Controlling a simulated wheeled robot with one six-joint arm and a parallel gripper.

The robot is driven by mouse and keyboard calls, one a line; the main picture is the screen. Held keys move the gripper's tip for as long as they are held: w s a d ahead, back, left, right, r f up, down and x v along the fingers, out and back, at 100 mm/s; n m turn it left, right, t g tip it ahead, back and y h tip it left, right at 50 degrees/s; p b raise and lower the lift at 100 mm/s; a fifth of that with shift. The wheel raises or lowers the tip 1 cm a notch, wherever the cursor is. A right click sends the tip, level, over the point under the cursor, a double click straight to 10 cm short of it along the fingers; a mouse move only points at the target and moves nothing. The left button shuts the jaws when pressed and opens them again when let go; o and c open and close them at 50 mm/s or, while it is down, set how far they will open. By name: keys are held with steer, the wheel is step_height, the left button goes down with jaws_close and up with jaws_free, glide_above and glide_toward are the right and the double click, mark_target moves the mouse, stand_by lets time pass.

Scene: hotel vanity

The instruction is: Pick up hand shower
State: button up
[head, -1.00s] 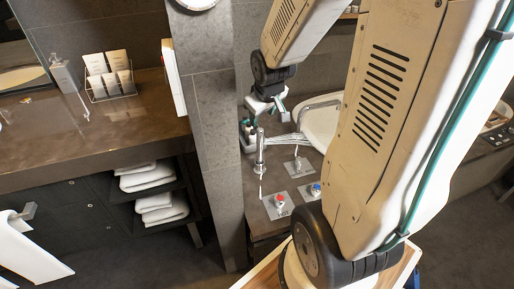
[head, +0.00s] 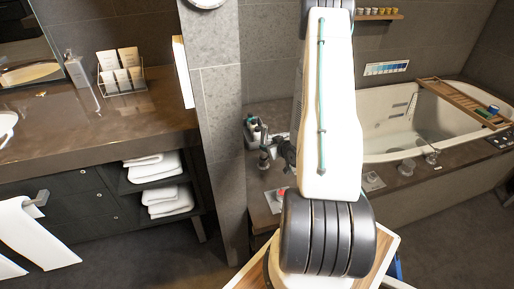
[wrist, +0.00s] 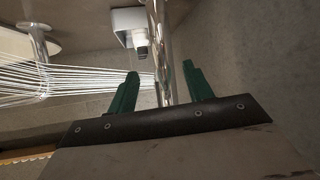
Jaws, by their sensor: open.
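In the wrist view, a shiny chrome tube (wrist: 159,40), which looks like the hand shower, stands between the two green fingers of my gripper (wrist: 160,70). The fingers are apart, one on each side of it, and I cannot tell whether either touches it. In the head view, a small metal upright piece (head: 264,160) on the bath ledge may be part of the hand shower. My arm hides most of my gripper and the ledge around it there; only a dark part of the wrist shows beside the arm.
Thin white lines (wrist: 75,82) fan out left of the tube. A white block with a dark nozzle (wrist: 132,25) is near the fingertips. The bathtub (head: 395,120) with a wooden tray (head: 462,101) lies right; a pillar (head: 218,130) stands left.

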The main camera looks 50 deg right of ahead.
steer(key=shift+m+t, duration=0.3)
steer(key=shift+t, duration=0.2)
steer(key=w+f, duration=0.2)
steer(key=w, duration=0.1)
steer(key=w+d+f, duration=0.1)
steer(key=w+f, duration=0.2)
steer(key=shift+d+f, duration=0.1)
jaws_close()
